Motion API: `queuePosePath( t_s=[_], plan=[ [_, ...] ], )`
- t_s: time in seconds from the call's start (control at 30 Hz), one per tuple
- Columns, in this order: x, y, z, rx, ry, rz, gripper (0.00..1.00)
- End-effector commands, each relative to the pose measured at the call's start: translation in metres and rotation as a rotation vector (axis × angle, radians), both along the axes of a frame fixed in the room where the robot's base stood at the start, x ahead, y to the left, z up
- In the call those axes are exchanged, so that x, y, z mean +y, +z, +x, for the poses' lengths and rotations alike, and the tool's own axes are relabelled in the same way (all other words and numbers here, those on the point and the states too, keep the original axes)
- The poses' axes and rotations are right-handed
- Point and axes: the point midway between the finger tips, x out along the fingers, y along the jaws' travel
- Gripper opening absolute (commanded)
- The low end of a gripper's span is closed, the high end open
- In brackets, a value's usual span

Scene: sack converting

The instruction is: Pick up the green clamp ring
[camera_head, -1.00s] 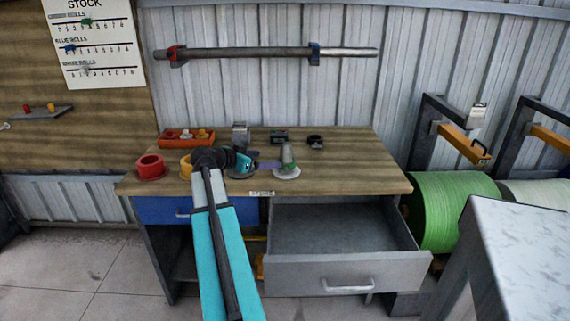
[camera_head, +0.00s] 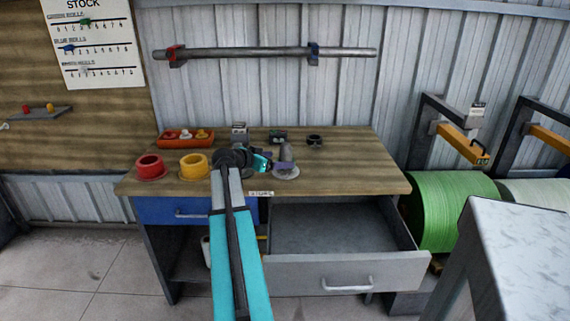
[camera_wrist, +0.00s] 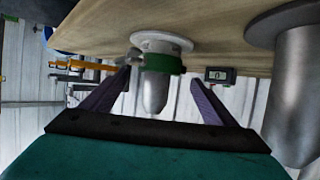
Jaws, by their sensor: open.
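The green clamp ring (camera_wrist: 165,64) is in the wrist view, around a rounded grey post (camera_wrist: 155,92) by its pale round base (camera_wrist: 162,42). In the head view the grey post (camera_head: 286,151) stands on the wooden bench, its lower part mostly behind a purple finger; I cannot make out the ring there. My gripper (camera_wrist: 159,77) is open, with one purple finger on each side of the post and a gap on both sides. In the head view my gripper (camera_head: 274,162) is just left of the post. It holds nothing.
On the bench (camera_head: 350,170) stand a red ring piece (camera_head: 150,166), a yellow one (camera_head: 194,166), an orange tray (camera_head: 186,138), a small meter (camera_head: 278,136) and a black item (camera_head: 314,140). A grey drawer (camera_head: 345,272) hangs open below. A large grey cylinder (camera_wrist: 292,95) is close by at right in the wrist view.

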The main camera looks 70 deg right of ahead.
Motion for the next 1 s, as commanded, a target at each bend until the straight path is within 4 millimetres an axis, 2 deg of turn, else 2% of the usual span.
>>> queuePosePath(
  t_s=[0.17,0.5,1.0],
  plan=[
    [-0.008,-0.004,-0.004,0.0,-0.001,0.0,0.81],
    [-0.039,-0.019,-0.017,0.001,0.0,0.0,0.81],
    [-0.042,-0.022,-0.019,0.0,0.002,0.0,0.81]
  ],
)
